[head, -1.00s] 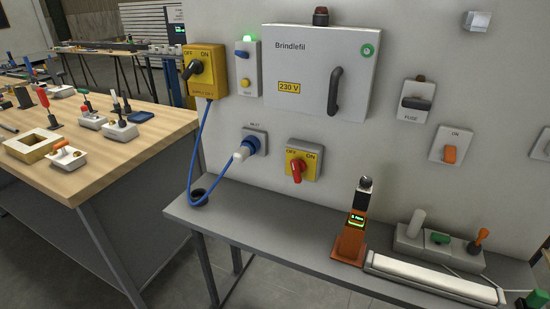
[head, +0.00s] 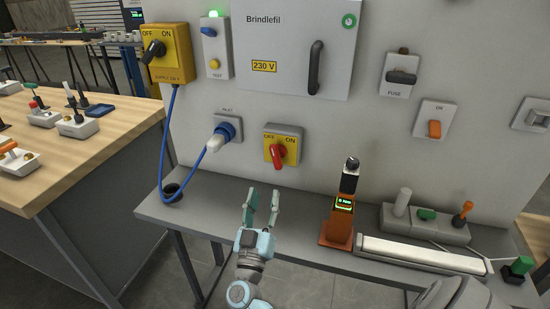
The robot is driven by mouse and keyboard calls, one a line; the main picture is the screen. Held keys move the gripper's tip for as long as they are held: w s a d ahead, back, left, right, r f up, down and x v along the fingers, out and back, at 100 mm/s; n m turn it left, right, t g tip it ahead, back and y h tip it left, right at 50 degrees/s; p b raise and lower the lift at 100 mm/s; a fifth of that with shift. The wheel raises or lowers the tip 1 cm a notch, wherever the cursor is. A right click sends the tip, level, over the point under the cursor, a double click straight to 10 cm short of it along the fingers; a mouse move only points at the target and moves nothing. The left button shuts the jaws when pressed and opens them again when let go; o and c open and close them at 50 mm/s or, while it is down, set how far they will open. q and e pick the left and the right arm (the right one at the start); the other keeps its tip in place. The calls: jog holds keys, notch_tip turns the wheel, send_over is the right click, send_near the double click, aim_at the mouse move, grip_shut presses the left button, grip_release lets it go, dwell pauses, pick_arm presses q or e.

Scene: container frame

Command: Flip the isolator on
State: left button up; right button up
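A yellow switch plate (head: 294,134) marked OFF and ON is on the wall panel. Its red handle (head: 278,155) hangs roughly downward, slightly left. A larger yellow box (head: 179,62) at the upper left, also marked OFF on the left and ON on the right, has a black handle (head: 153,52) slanting to the lower left.
A grey shelf (head: 300,225) runs below the panel. An orange stand (head: 337,228) with a small display is right of the gripper. A blue plug (head: 224,134) and cable (head: 161,140) are left of the switch. A wooden bench (head: 110,140) stands left.

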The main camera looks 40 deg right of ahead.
aim_at(274, 159)
jog(key=b+x, duration=0.1)
jog(key=x, duration=1.2)
jog(key=shift+d, duration=0.25)
jog(key=shift+w+d+r, duration=0.15)
jog(key=shift+d+r, duration=0.05)
jog(key=shift+d, duration=0.05)
pick_arm(q)
jog(key=shift+s+f, duration=0.5)
jog(key=shift+s, duration=0.15)
pick_arm(e)
jog(key=c, duration=0.8)
